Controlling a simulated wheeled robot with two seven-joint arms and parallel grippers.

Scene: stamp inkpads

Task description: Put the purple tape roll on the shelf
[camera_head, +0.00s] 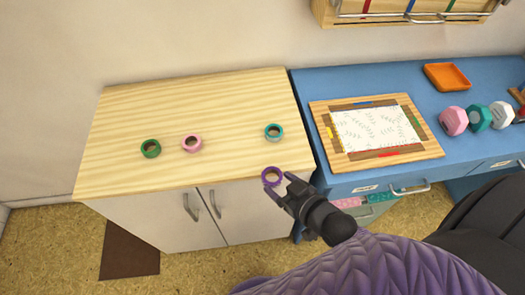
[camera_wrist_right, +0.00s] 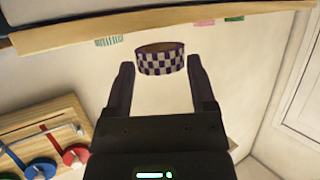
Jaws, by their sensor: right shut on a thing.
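The purple tape roll (camera_head: 265,177) is at the fingertips of my right gripper (camera_head: 279,183), at the front edge of the wooden cabinet top in the head view. In the right wrist view the roll (camera_wrist_right: 160,63) shows a purple and white checkered band, between the two fingers of the right gripper (camera_wrist_right: 160,75). The gripper is shut on it. Its exact height over the cabinet top is hard to tell. A wooden wall rack (camera_head: 335,17) with coloured strips and a rail is at the top right, cut off by the frame. My left gripper is not in view.
On the cabinet top (camera_head: 230,100) lie a green roll (camera_head: 151,155), a pink roll (camera_head: 187,149) and a teal roll (camera_head: 269,138). The back of the top is clear. The blue desk (camera_head: 300,88) at right holds a framed board (camera_head: 318,112), an orange tray (camera_head: 447,84) and several coloured blocks.

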